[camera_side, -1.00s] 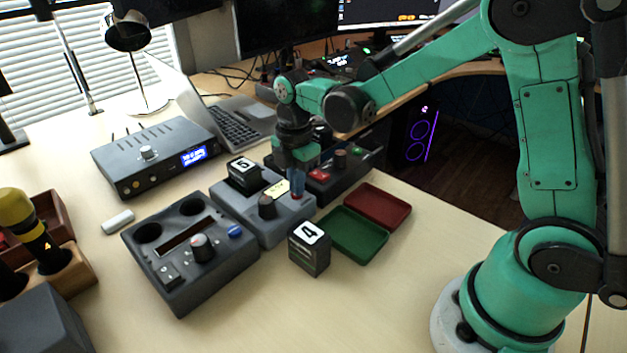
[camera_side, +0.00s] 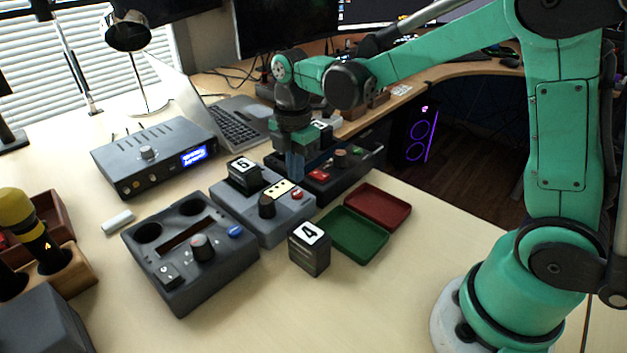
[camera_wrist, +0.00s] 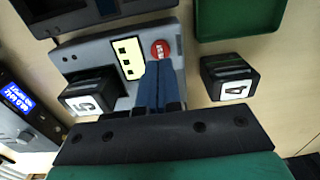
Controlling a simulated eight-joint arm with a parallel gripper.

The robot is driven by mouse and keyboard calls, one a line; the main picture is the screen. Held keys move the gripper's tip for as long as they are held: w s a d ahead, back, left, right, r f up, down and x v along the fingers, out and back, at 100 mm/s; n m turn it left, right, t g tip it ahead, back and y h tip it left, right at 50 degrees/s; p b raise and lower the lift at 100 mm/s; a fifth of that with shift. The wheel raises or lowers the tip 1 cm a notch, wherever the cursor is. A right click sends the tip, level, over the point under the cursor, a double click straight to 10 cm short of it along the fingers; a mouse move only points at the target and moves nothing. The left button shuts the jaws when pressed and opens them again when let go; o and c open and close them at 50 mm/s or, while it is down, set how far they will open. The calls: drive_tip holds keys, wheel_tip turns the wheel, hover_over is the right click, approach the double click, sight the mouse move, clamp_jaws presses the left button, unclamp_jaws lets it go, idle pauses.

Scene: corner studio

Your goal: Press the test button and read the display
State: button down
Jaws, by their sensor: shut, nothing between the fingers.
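The grey tester box (camera_side: 240,215) stands mid-table. Block 5 (camera_side: 244,172) sits upright in its left part; it also shows in the wrist view (camera_wrist: 92,92). The red round button (camera_side: 297,194) is in view and uncovered. Beside it is a pale yellow display (camera_side: 278,189); in the wrist view the display (camera_wrist: 130,58) bears several small dark squares.
Block 4 (camera_side: 309,250) stands on the table by the tester's right front. A green tray (camera_side: 358,236) and a red tray (camera_side: 378,204) lie to the right. Another grey box (camera_side: 180,270) is at front left. A dark box (camera_side: 335,178) stands behind. The right front table is clear.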

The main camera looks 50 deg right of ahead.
sight(297, 193)
wheel_tip(297, 193, up, 10)
idle(0.4)
drive_tip(key=shift+r, duration=0.1)
idle(0.4)
drive_tip(key=s+f+m+t, duration=0.5)
drive_tip(key=s+m+t, duration=0.2)
drive_tip(key=m, duration=1.1)
drive_tip(key=shift+s, duration=1)
